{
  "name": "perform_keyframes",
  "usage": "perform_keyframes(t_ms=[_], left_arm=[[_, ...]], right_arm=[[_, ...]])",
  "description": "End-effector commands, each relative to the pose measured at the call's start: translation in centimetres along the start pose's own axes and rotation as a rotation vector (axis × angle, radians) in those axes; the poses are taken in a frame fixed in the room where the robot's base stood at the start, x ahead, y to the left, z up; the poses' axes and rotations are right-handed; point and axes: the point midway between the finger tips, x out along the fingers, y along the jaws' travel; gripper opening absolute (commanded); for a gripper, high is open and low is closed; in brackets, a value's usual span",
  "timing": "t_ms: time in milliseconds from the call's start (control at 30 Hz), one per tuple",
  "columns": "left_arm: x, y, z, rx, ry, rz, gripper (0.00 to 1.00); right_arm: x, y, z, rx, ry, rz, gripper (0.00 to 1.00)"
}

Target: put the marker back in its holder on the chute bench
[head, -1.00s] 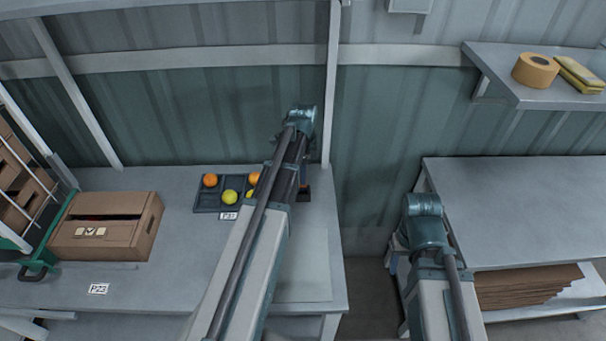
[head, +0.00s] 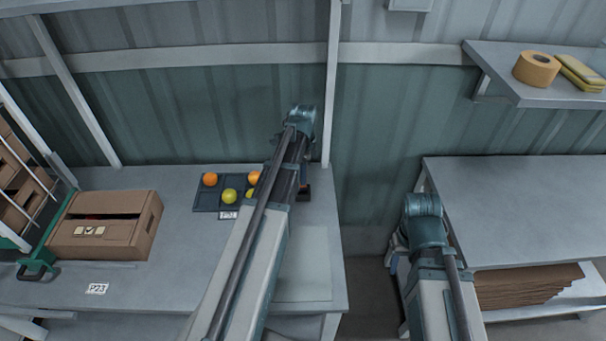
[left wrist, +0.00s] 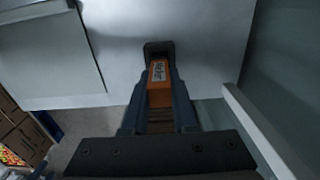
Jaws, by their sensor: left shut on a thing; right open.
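My left gripper (left wrist: 159,50) is shut on the marker (left wrist: 160,73), an orange piece with a white label between its dark fingers in the left wrist view. The pale bench top lies beneath it. In the head view my left arm reaches over the right end of the bench (head: 310,255), and most of the gripper and marker is hidden behind the arm. A dark piece (head: 303,194) shows just right of the wrist; I cannot tell whether it is the holder. My right gripper (head: 394,262) is mostly hidden behind its wrist, beside the gap between the benches, open and empty.
A dark tray (head: 206,203) with orange and yellow-green fruit lies left of my left wrist. A cardboard box (head: 107,238) stands further left. At right are another bench (head: 520,205), flat cardboard (head: 525,290) below it, and a shelf (head: 520,92) with a tape roll (head: 536,69).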

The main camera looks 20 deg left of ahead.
Motion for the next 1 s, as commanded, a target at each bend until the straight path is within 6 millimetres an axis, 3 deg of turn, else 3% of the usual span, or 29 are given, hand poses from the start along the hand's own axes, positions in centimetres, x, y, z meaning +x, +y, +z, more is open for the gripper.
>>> perform_keyframes(t_ms=[1000], left_arm=[[2.0,0.0,0.0,0.000,0.000,0.000,0.00]], right_arm=[[2.0,-0.2,-0.1,0.000,0.000,0.000,0.50]])
